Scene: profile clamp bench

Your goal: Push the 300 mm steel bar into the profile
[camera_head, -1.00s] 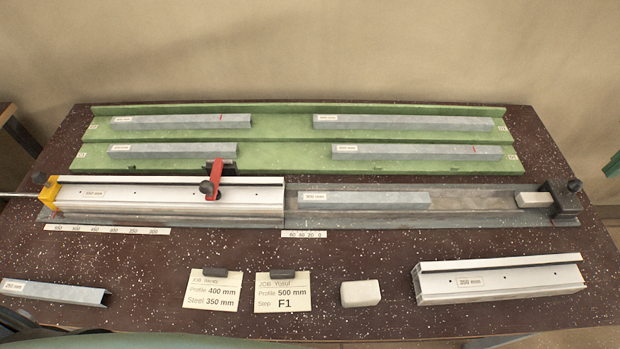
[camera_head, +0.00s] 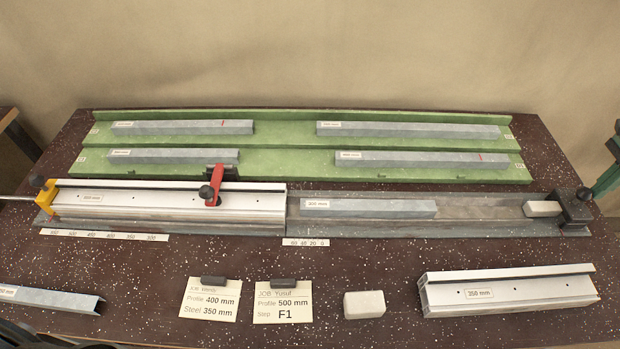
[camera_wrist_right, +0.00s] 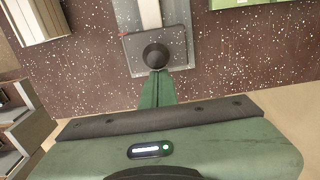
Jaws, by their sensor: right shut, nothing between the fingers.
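The grey steel bar (camera_head: 375,208), with a small label, lies in the right half of the long grey fixture (camera_head: 470,228). A red clamp (camera_head: 214,186) sits across the profile. A black end piece with a knob (camera_head: 584,194) stands at the fixture's right end, with a pale block (camera_head: 543,208) against its left side. My right gripper (camera_wrist_right: 157,85) is shut and empty, its tips at the knob (camera_wrist_right: 155,55); contact is unclear. My left gripper is out of view.
Several steel bars lie on the green rack (camera_head: 285,160) behind. A second white profile (camera_head: 510,290), a pale block (camera_head: 364,304), two job cards (camera_head: 283,303) and a short channel piece (camera_head: 50,299) lie in front. A yellow stop (camera_head: 46,192) holds the profile's left end.

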